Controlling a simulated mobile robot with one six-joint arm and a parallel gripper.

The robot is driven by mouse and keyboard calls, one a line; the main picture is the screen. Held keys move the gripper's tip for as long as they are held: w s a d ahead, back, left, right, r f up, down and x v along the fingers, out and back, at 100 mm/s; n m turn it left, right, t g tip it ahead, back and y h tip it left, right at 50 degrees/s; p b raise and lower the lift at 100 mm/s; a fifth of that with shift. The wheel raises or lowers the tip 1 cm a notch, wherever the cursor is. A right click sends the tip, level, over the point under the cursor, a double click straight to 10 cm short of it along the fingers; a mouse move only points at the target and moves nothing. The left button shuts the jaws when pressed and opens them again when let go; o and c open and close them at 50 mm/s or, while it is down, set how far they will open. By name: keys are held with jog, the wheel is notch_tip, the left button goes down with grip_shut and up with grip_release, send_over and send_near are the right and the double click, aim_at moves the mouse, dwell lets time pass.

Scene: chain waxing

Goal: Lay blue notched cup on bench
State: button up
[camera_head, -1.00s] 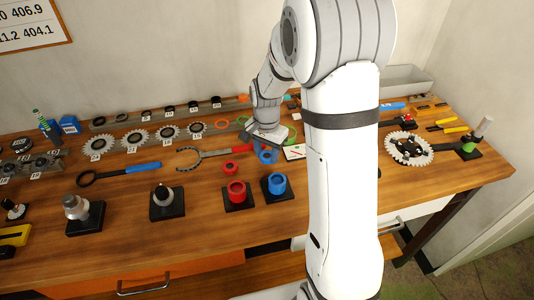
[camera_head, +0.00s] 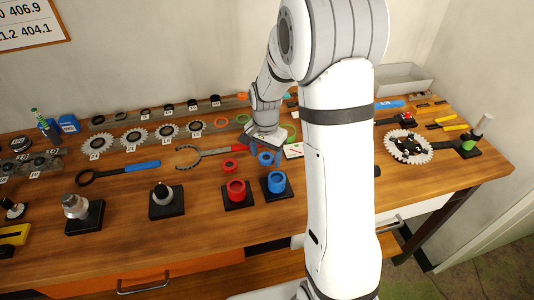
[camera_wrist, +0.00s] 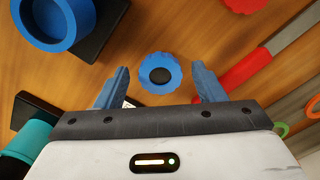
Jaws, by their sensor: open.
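The blue notched cup (camera_wrist: 159,73) shows in the wrist view as a small scalloped blue ring with a dark centre. It appears to lie on the wooden bench (camera_head: 120,210), apart from both fingers. It also shows in the head view (camera_head: 266,159), just in front of my gripper. My gripper (camera_wrist: 160,68) is open, with one blue-grey finger on each side of the cup and a gap on both sides. In the head view my gripper (camera_head: 265,150) points down at the bench, behind the blue cup on a black stand.
A larger blue cup (camera_head: 277,182) and a red cup (camera_head: 236,190) stand on black bases in front. My arm hides part of the bench on the right.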

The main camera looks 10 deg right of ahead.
aim_at(266, 157)
notch_tip(266, 157, up, 11)
jog(key=s+r+n+t, duration=0.1)
jog(key=s+n, duration=0.3)
jog(key=s, duration=0.6)
jog(key=s+r+n+t, duration=0.2)
jog(key=s+r+n, duration=0.2)
jog(key=s, duration=0.7)
jog(key=shift+s+d+n+b, duration=0.25)
jog(key=shift+d+n+b, duration=0.1)
jog(key=shift+n, duration=0.15)
